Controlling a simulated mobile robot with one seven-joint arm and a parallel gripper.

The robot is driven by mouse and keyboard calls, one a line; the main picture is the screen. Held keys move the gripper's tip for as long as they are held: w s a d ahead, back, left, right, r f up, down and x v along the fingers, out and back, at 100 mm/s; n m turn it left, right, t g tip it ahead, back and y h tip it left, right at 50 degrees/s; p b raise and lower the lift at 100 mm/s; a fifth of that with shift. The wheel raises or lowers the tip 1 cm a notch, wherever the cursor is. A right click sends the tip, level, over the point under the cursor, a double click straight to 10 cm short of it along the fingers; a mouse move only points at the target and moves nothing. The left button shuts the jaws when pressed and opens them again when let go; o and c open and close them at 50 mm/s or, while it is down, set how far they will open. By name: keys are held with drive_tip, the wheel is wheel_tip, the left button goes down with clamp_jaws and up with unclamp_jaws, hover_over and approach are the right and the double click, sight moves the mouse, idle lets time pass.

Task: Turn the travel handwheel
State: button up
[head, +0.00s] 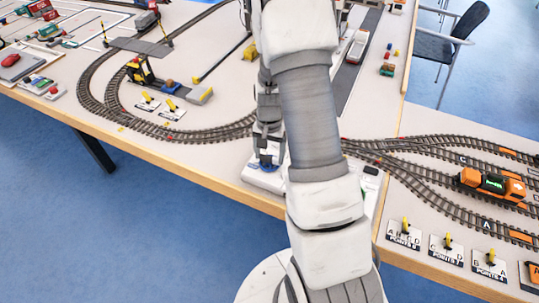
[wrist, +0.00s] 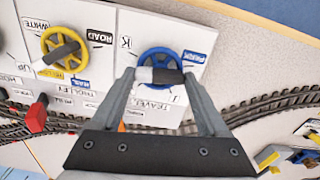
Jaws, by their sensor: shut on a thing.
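The travel handwheel (wrist: 158,54) is a blue spoked wheel on a white panel, with a black-and-white bar (wrist: 160,75) across it. An upside-down TRAVEL label (wrist: 150,107) is beside it. My gripper (wrist: 159,76) is shut on the handwheel, with one finger at each end of the bar. The exact contact points are partly hidden by the fingertips. In the head view my gripper (head: 266,160) points down over the handwheel (head: 264,167), of which only a little blue shows near the table's front edge.
A yellow handwheel (wrist: 62,40) with its own bar stands beside the blue one, near a TROLLEY label. A red block-like part (wrist: 34,117) is to the left. Model railway tracks (head: 200,132) run close by. An orange locomotive (head: 490,184) stands on the right tracks.

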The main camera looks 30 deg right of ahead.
sight(269, 157)
drive_tip(key=shift+m, duration=2.2)
drive_tip(key=o, duration=1.2)
drive_tip(key=shift+o, duration=0.2)
drive_tip(key=shift+r, duration=0.1)
wheel_tip(269, 157, up, 17)
drive_tip(key=p, duration=0.2)
drive_tip(key=shift+r, duration=0.15)
